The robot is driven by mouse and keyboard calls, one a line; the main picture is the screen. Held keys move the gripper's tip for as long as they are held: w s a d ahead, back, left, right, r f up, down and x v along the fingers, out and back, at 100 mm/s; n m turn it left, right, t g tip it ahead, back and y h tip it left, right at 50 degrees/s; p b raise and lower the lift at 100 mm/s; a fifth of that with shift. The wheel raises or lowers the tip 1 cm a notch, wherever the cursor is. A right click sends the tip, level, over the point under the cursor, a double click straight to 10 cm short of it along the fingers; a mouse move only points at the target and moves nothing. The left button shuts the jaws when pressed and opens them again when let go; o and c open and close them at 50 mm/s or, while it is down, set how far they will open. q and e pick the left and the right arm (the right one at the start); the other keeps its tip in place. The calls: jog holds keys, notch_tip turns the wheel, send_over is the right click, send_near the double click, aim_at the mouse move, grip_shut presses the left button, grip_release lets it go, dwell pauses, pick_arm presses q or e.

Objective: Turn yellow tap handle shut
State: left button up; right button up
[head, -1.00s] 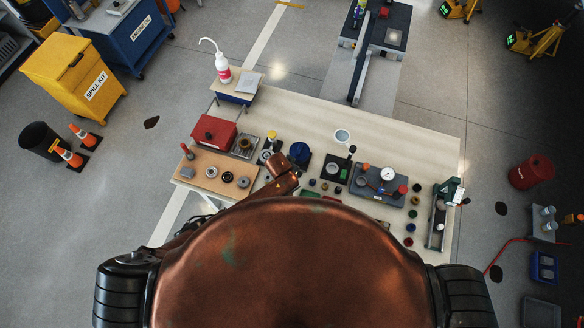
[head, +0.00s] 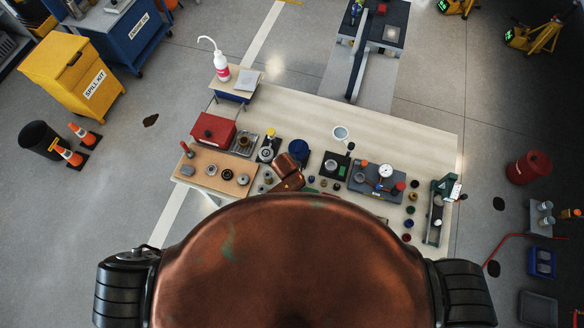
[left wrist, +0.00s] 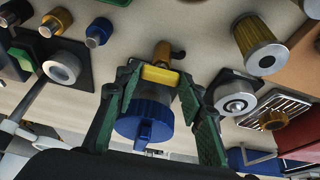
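The yellow tap handle (left wrist: 160,75) shows in the left wrist view as a short bar lying crosswise, with a brass fitting (left wrist: 163,53) just beyond it. It sits by a clear vessel with a blue lid (left wrist: 146,118); a blue round top (head: 298,148) in the head view appears to be the same vessel. My left gripper (left wrist: 158,77) is open, with green-padded fingers on both sides of the handle. Whether a pad touches it I cannot tell. In the head view the handle and left gripper are hidden behind my copper arm. My right gripper is not in view.
A gauge block (head: 377,180) and several small caps lie to the right. The back of the table (head: 300,115) is mostly clear.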

pick_arm(q)
jog(key=shift+o, duration=0.8)
jog(key=shift+r, duration=0.1)
jog(key=v, duration=1.1)
jog(key=shift+s+r, duration=0.25)
jog(key=shift+r, duration=0.1)
jog(key=shift+a, duration=0.15)
